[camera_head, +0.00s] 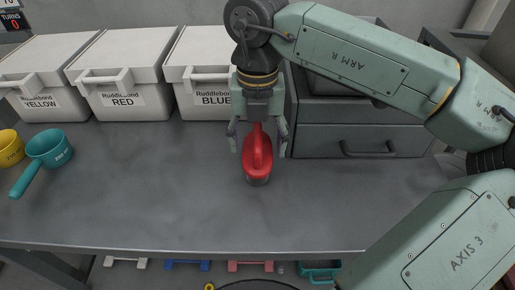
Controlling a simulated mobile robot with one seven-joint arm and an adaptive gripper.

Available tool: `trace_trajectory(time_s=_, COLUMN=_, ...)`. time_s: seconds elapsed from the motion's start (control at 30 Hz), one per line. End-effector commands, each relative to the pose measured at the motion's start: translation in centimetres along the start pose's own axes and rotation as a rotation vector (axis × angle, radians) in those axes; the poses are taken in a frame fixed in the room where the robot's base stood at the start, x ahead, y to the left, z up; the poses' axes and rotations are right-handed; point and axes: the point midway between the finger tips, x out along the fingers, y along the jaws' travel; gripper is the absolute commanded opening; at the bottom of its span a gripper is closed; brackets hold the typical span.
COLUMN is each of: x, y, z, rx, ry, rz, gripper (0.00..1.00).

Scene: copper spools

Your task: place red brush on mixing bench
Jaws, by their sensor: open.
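The red brush (258,166) lies on the grey bench (160,200), near its middle, with its handle side up. My gripper (258,148) is directly above and behind the brush, pointing down. Its two fingers are spread apart, one on each side of the brush's far end. I cannot tell whether either finger touches it. The underside of the brush is mostly hidden.
White bins labelled yellow (40,78), red (122,72) and blue (200,68) line the back. A drawer unit (355,140) stands behind right. A teal scoop (48,150) and yellow cup (9,148) sit at left. The bench front is clear.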

Motion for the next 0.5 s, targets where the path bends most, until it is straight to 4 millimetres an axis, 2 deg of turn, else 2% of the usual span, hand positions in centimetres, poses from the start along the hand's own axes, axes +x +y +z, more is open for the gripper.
trace_trajectory(time_s=0.1, x=-2.8, y=0.0, z=0.1, rx=0.003, ry=-0.004, rz=-0.002, gripper=0.65)
trace_trajectory(time_s=0.3, x=-6.8, y=0.0, z=0.1, rx=0.001, ry=-0.002, rz=-0.001, gripper=0.65)
trace_trajectory(time_s=0.5, x=-8.9, y=0.0, z=0.0, rx=0.001, ry=-0.001, rz=-0.001, gripper=0.65)
